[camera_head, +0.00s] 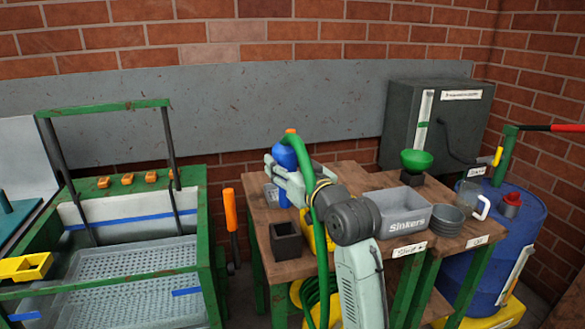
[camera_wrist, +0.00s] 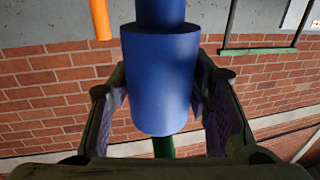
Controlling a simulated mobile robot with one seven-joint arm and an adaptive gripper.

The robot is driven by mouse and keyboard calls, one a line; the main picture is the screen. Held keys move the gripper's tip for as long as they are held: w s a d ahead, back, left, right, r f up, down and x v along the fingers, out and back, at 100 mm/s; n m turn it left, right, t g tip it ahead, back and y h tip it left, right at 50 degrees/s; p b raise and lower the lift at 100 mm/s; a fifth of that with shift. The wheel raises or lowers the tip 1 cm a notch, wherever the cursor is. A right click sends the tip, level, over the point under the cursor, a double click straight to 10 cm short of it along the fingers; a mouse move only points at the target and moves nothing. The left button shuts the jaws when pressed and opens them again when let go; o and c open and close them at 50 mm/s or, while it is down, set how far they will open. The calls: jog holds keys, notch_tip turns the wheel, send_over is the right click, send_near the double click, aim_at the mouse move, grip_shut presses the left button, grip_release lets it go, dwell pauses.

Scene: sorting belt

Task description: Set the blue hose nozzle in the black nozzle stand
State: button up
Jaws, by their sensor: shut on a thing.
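The blue hose nozzle (camera_head: 285,156) is held above the left part of the wooden table, about upright in the head view. A green hose (camera_head: 304,160) arches from near its top down along my arm. My gripper (camera_head: 284,176) is shut on the nozzle. In the wrist view, the nozzle's blue body (camera_wrist: 160,85) sits between the two fingers of my gripper (camera_wrist: 160,108). The black nozzle stand (camera_head: 286,243) is an open, empty-looking square holder at the table's front left, below and apart from the nozzle. My fingers partly hide the nozzle.
A green-framed washing tub (camera_head: 205,250) stands left. An orange-handled tool (camera_head: 230,211) hangs between.

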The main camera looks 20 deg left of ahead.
jog(key=shift+w+a, duration=0.15)
jog(key=shift+a, duration=0.1)
jog(key=b, duration=0.4)
send_over(285, 206)
jog(key=w, duration=0.2)
jog(key=shift+s+a+f, duration=0.15)
jog(key=shift+f, duration=1.05)
jog(key=shift+s+a+f, duration=0.1)
jog(key=shift+a+f, duration=0.05)
jog(key=shift+f, duration=1)
jog(key=shift+f, duration=0.1)
jog(key=shift+f+b, duration=1.25)
jog(key=shift+f, duration=0.45)
jog(key=shift+f, duration=0.1)
jog(key=shift+f+b, duration=1.05)
jog(key=shift+f, duration=0.2)
jog(key=shift+f+b, duration=0.55)
jog(key=shift+f, duration=0.2)
jog(key=shift+f+b, duration=0.45)
jog(key=shift+f, duration=0.15)
